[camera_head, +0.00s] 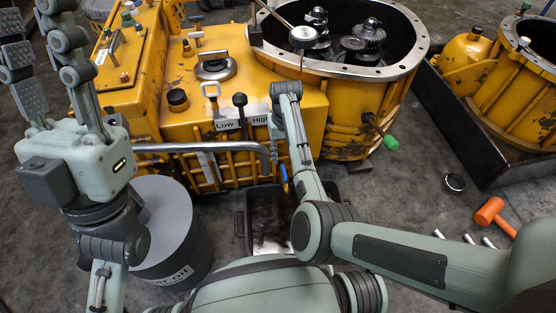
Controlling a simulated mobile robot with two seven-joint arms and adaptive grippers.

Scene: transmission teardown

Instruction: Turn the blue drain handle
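The blue drain handle (284,178) is a small upright blue piece by the downturned end of the grey drain pipe (205,147), low on the front of the yellow transmission housing (175,125). My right forearm reaches up beside it and partly covers this area. My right gripper (277,150) seems to point down close to the handle, largely hidden by my own arm. I cannot tell whether it touches the handle. My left gripper (45,75) is raised at the upper left, with its fingers spread apart and empty.
A dark drain pan (240,222) stands on the floor below the pipe end. A grey drum (165,225) stands left of it. At the right are an orange mallet (490,212), a black cap (454,182) and a second yellow housing in a dark tray (450,130).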

